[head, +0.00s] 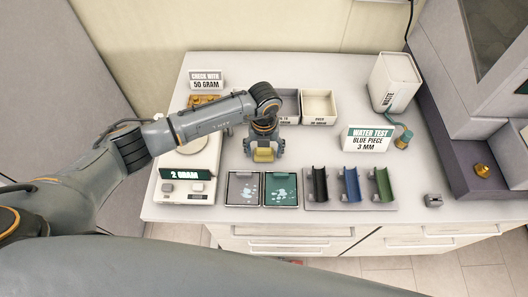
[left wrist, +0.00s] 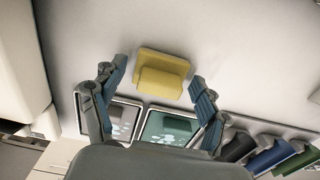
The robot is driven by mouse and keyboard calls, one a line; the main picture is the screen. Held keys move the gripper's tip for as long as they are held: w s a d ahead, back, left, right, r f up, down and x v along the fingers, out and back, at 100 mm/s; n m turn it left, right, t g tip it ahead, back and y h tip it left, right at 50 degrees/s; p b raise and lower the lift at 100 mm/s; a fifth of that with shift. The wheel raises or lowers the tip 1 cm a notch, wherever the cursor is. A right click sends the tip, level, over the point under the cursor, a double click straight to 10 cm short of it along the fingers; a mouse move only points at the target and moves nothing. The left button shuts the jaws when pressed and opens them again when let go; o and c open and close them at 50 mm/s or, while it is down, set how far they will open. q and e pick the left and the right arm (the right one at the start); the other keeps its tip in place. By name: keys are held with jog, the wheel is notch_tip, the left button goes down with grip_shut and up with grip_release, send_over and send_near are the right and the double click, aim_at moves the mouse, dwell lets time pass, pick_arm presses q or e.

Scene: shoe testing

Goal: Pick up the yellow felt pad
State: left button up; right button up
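The yellow felt pad (head: 264,155) lies on the white table, behind two small trays, and shows below my left gripper in the head view. In the left wrist view the pad (left wrist: 161,73) has a raised block on a wider yellow base. My left gripper (left wrist: 158,77) is open, one blue-ribbed finger on each side of the pad, with a gap visible on both sides. It also shows in the head view (head: 264,146), pointing down, its arm coming from the left. I cannot tell the exact height of the fingertips. My right gripper is not in view.
A scale (head: 188,185) reading 2 GRAM stands left. Two trays with spots, one grey (head: 244,202) and one green (head: 281,203), sit in front of the pad. A rack (head: 350,204) holds black, blue and green troughs.

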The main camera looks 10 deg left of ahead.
pick_arm(q)
jog(key=c, duration=0.7)
jog(key=shift+r, duration=0.1)
jog(key=shift+r, duration=0.45)
jog(key=s+d+r+b, duration=0.2)
jog(key=s+d+r, duration=0.1)
jog(key=r, duration=0.1)
jog(key=s+d+r+b, duration=0.2)
jog(key=s+d+r, duration=0.1)
jog(key=s+r, duration=0.1)
jog(key=s+d+r+b, duration=0.3)
jog(key=r, duration=0.1)
jog(key=shift+s+d, duration=0.15)
jog(key=shift+s, duration=0.1)
